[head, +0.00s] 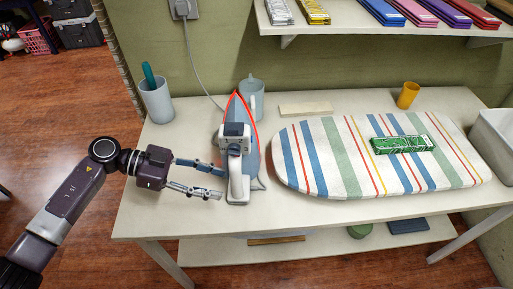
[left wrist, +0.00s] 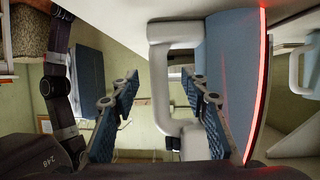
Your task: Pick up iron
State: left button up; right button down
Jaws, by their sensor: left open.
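The iron (head: 250,150) is on the left part of the table, blue-grey with a red edge and a pale handle; its pointed tip faces up toward the wall. In the left wrist view its white handle (left wrist: 159,75) shows ahead, and its blue body with a glowing red edge (left wrist: 232,70) is to the right. My left gripper (head: 223,183) comes in from the left, open, with its fingertips close to the handle side of the iron. In the left wrist view the handle appears between the two fingers; whether they touch it I cannot tell. My right gripper is out of view.
A striped ironing board (head: 340,160) with a green box (head: 403,144) lies right of the iron. A grey mug (head: 256,98) stands close behind the iron. A cup with a teal item (head: 157,103) is at the back left; a yellow cup (head: 407,95) is farther right. A cord hangs from the outlet.

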aim_at(237, 189)
pick_arm(q)
jog(key=shift+s+d+f, duration=0.1)
jog(key=shift+d+f, duration=0.1)
jog(key=shift+d, duration=0.3)
jog(key=shift+p+x, duration=0.55)
jog(key=shift+x, duration=0.45)
jog(key=x, duration=0.3)
jog(key=shift+d+f+p, duration=0.25)
jog(key=shift+f+p, duration=0.05)
jog(key=shift+p, duration=0.05)
jog(key=shift+f, duration=0.15)
grip_shut()
jog(key=shift+d+r, duration=0.1)
jog(key=shift+r, duration=0.25)
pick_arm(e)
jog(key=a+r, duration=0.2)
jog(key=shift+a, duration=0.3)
